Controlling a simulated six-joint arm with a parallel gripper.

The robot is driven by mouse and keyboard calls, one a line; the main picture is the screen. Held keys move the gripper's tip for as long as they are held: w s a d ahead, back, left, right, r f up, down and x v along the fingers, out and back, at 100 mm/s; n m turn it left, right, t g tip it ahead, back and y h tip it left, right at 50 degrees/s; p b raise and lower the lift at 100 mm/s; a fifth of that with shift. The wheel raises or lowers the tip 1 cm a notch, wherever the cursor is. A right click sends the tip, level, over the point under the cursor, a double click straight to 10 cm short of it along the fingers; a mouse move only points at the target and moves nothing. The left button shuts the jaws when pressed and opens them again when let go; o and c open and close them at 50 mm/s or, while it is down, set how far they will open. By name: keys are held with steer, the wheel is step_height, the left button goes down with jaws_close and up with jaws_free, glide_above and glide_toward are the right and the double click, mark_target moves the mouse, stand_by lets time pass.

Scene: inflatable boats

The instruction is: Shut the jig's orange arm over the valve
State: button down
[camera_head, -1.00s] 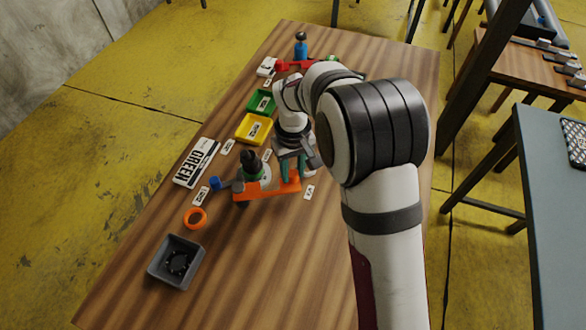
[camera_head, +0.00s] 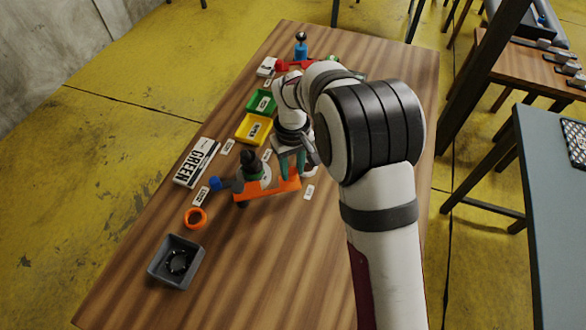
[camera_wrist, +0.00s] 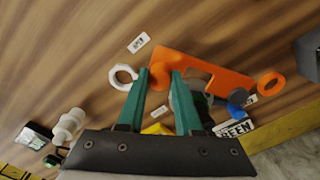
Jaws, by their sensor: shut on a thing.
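The jig's long orange arm (camera_head: 268,190) lies across the jig in the middle of the table. It also shows in the wrist view (camera_wrist: 215,75). My gripper (camera_head: 291,170) is at the arm's right end in the head view. In the wrist view its green fingers (camera_wrist: 163,75) are shut on the rounded orange end of the arm. A dark upright part (camera_head: 251,164) stands just behind the arm, and a blue knob (camera_head: 214,184) sticks out at the left. I cannot tell which part is the valve; the fingers partly hide that area in the wrist view.
An orange ring (camera_head: 196,217) and a grey bin (camera_head: 176,262) lie nearer the front left. Yellow (camera_head: 253,128) and green (camera_head: 261,102) trays and a GREEN sign (camera_head: 197,163) are behind and left. The table's front right is clear.

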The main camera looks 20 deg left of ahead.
steer(key=w+a+n, duration=0.6)
steer(key=a+n, duration=0.5)
stand_by(0.4)
steer(key=shift+a+n, duration=0.15)
steer(key=shift+n, duration=0.15)
steer(key=c, duration=0.6)
jaws_free()
